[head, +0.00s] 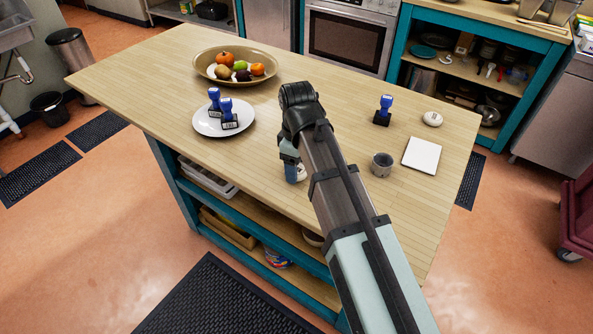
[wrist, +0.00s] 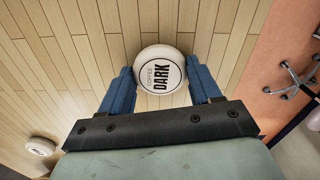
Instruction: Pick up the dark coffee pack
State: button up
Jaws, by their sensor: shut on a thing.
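The dark coffee pack (wrist: 160,72) is a round white pack marked "COFFEE DARK". In the wrist view it sits between the two blue fingers of my gripper (wrist: 160,84), which are shut on it. The light wood table top lies behind it; I cannot tell whether the pack touches it. In the head view my gripper (head: 291,172) is near the table's front edge, and a small part of the pack (head: 301,173) shows beside it. My arm hides the rest there.
A similar white round pack (head: 432,119) lies at the right. A grey cup (head: 381,165), a white square (head: 422,155) and a blue-handled stamp (head: 383,111) are nearby. A white plate (head: 203,127) holds two more stamps. A fruit bowl (head: 203,68) stands at the back.

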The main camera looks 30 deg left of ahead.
jog(key=shift+c, duration=0.7)
jog(key=shift+r, duration=0.1)
